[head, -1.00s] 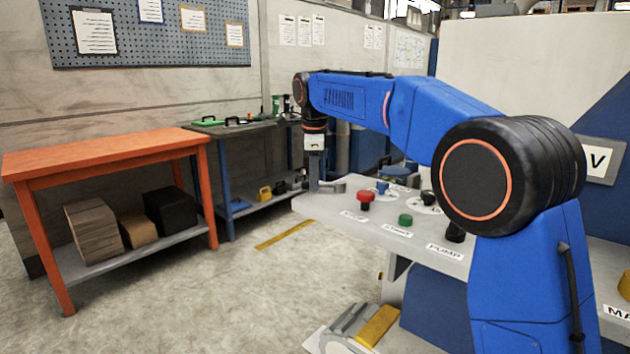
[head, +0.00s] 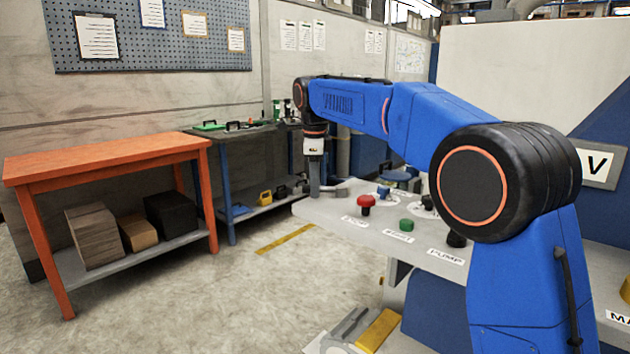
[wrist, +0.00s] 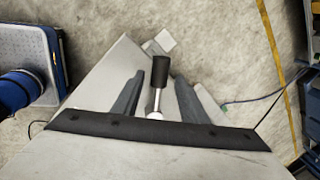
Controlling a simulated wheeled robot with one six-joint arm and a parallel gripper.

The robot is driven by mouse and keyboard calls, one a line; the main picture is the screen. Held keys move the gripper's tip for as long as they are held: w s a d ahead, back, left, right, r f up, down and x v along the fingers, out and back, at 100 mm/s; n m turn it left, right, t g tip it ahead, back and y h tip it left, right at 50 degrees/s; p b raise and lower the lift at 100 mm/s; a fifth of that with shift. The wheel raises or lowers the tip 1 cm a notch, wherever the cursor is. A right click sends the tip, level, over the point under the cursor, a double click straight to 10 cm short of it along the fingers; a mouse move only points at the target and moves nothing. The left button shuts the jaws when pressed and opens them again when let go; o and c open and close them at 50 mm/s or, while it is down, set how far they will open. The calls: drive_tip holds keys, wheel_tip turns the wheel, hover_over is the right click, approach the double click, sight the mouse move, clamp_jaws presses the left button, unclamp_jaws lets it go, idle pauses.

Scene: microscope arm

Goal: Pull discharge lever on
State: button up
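In the wrist view a lever (wrist: 160,72) with a black grip and a bright metal rod stands out between the two fingers of my gripper (wrist: 158,95). The fingers are open, one on each side of the rod, with gaps showing between. Its pale lower end is partly hidden by the dark bar of my gripper. In the head view my gripper (head: 318,190) points down at the far left corner of the grey control panel (head: 325,212). I cannot make out the lever clearly there.
The panel carries a red button (head: 366,203), a green button (head: 406,224), a blue knob (head: 383,191) and a black knob (head: 456,239) right of my gripper. An orange table (head: 105,155) and a dark workbench (head: 250,130) stand left, across open floor.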

drive_tip(key=s+r, duration=0.3)
drive_tip(key=r, duration=1.4)
drive_tip(key=shift+s, duration=0.2)
